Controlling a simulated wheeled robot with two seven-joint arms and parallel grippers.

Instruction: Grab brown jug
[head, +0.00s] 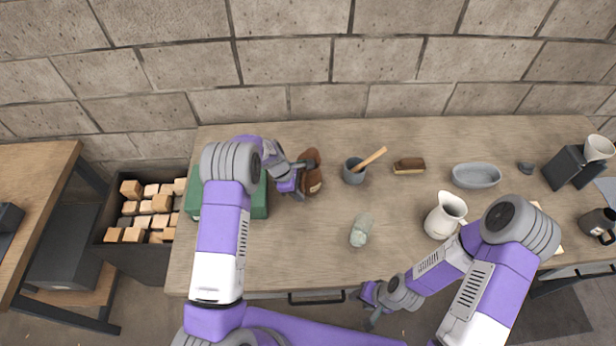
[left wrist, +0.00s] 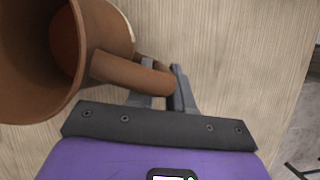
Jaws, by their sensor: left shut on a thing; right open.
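The brown jug (head: 313,178) stands on the wooden table (head: 290,250), left of the grey mortar. My left gripper (head: 299,178) is at the jug's left side. In the left wrist view the jug (left wrist: 110,50) shows its open mouth and its handle, and my left gripper (left wrist: 165,88) is shut on the handle. Whether the jug's base touches the table is hard to tell. My right gripper (head: 370,305) is open and empty near the table's front edge.
A grey mortar with a wooden pestle (head: 355,171) stands close right of the jug. A brush (head: 409,166), a grey-green object (head: 361,231), a white pitcher (head: 445,215) and a grey bowl (head: 476,176) lie further right. A green box (head: 259,203) is at left.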

